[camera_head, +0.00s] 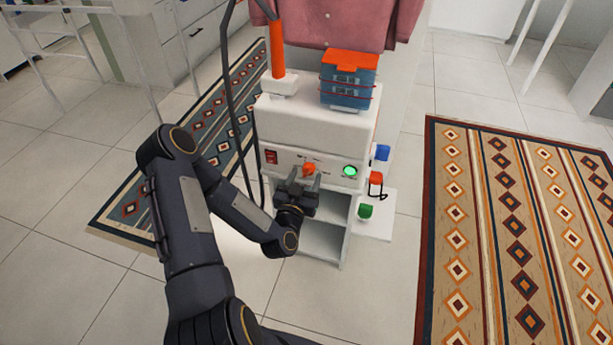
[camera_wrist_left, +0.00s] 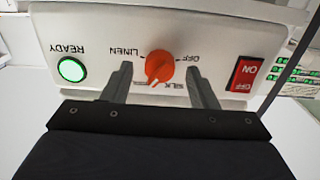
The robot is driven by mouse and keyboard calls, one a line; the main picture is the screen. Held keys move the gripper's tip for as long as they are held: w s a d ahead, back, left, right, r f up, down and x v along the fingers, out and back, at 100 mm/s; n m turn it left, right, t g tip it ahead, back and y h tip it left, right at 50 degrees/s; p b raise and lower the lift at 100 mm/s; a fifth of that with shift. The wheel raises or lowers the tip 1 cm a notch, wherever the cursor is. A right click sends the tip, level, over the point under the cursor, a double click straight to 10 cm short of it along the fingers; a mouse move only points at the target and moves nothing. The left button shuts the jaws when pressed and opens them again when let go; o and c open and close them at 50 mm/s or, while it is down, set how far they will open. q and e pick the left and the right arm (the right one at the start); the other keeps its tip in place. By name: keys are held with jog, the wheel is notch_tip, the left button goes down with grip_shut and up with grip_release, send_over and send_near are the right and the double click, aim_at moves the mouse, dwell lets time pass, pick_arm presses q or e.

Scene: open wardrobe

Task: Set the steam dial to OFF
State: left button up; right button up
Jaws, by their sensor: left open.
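The steam dial is a round orange knob (camera_head: 308,169) on the front panel of a white steamer unit (camera_head: 312,130). In the left wrist view the dial (camera_wrist_left: 159,68) shows upside down, with OFF and LINEN labels above it and SILK below. Its pointer looks turned toward the lower side in that view, off the OFF mark; which label it meets I cannot tell for sure. My left gripper (camera_head: 301,180) is open at the panel. Its two fingers (camera_wrist_left: 158,74) stand on either side of the dial, with gaps showing. My right gripper is not in view.
A green READY lamp (camera_wrist_left: 72,69) and a red ON/OFF switch (camera_wrist_left: 245,74) flank the dial. A blue box with an orange lid (camera_head: 347,88) and an orange-handled tool (camera_head: 277,50) stand on top. Small colored items sit right; a hose hangs left.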

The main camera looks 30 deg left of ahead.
pick_arm(q)
jog(key=shift+w+a, duration=0.15)
jog(key=shift+w, duration=0.45)
jog(key=c, duration=1)
jog(key=shift+o, duration=0.2)
